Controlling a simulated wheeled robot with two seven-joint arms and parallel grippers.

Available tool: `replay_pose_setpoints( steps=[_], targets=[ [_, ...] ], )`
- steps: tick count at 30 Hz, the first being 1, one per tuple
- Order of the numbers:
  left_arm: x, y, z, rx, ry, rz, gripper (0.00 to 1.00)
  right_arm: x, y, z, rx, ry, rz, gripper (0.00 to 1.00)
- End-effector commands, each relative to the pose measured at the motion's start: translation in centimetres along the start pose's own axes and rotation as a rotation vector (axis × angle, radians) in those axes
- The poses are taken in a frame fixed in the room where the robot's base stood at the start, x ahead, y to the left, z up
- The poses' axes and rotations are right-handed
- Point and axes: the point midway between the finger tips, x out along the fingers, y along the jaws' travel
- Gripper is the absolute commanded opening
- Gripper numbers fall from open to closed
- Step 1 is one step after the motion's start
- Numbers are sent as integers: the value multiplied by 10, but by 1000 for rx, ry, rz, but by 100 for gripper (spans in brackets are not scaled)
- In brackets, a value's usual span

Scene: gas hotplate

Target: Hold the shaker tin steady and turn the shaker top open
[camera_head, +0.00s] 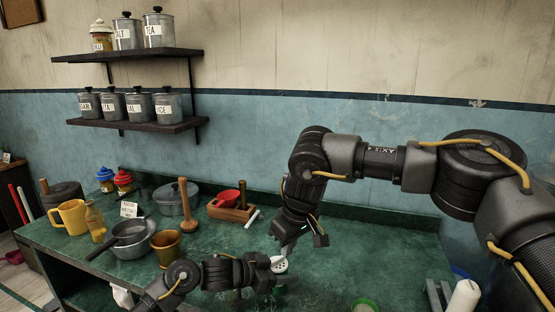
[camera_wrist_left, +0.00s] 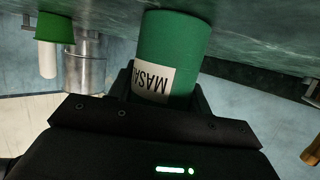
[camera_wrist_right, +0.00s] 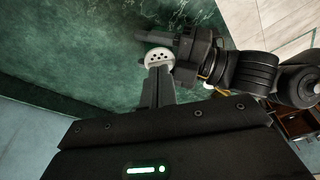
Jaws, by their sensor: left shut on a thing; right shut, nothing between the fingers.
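The shaker tin is green with a pale label reading "MASA" (camera_wrist_left: 170,45) in the left wrist view. My left gripper (camera_wrist_left: 165,92) is shut around its body there, and the tin appears upside down in that view. The shaker top is a white disc with dark holes (camera_head: 279,265), seen in the head view beside my left gripper (camera_head: 272,274); it also shows in the right wrist view (camera_wrist_right: 158,56). My right gripper (camera_wrist_right: 158,72) is shut and empty, its fingertips at the near edge of the top. I cannot tell whether they touch it. The tin's body is mostly hidden in the head view.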

Motion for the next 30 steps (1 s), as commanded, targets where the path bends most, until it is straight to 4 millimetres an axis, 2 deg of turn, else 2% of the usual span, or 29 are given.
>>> replay_pose_setpoints(
  steps=[6, 12, 30],
  targets=[
    [0, 0, 0, 0, 0, 0, 23, 28, 0, 8, 0, -2, -2, 0],
    [0, 0, 0, 0, 0, 0, 23, 45, 0, 11, 1, 0, -2, 0],
    [0, 0, 0, 0, 0, 0, 23, 51, 0, 12, 0, 1, 0, 0]
  ],
)
